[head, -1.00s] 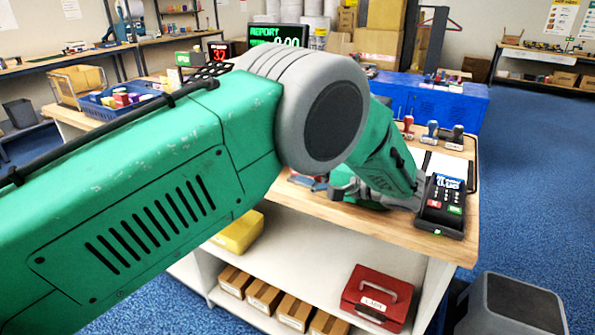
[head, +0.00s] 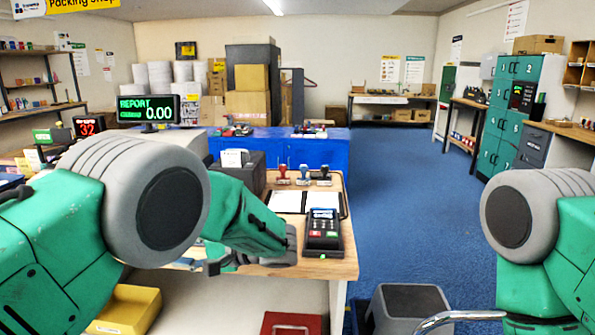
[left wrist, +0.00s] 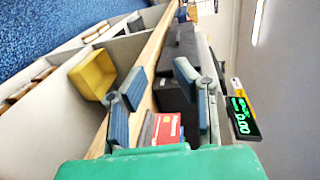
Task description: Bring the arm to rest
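My left arm (head: 155,205) reaches in from the left over the wooden counter (head: 343,262). Its gripper is mostly hidden behind the arm in the head view, low at the counter's front edge. In the left wrist view my left gripper (left wrist: 155,84) has its two fingers spread apart, with nothing held between them. A red card or box (left wrist: 167,128) lies beyond the fingers there. My right arm (head: 540,235) shows at the right edge of the head view; its gripper is out of the picture.
A black card terminal (head: 323,232) stands just right of my left wrist. Stamps (head: 304,175) and an open pad (head: 291,202) lie behind it. Below are a yellow bin (head: 125,310) and a red box (head: 291,324). A grey step stool (head: 408,303) stands right; blue floor beyond is clear.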

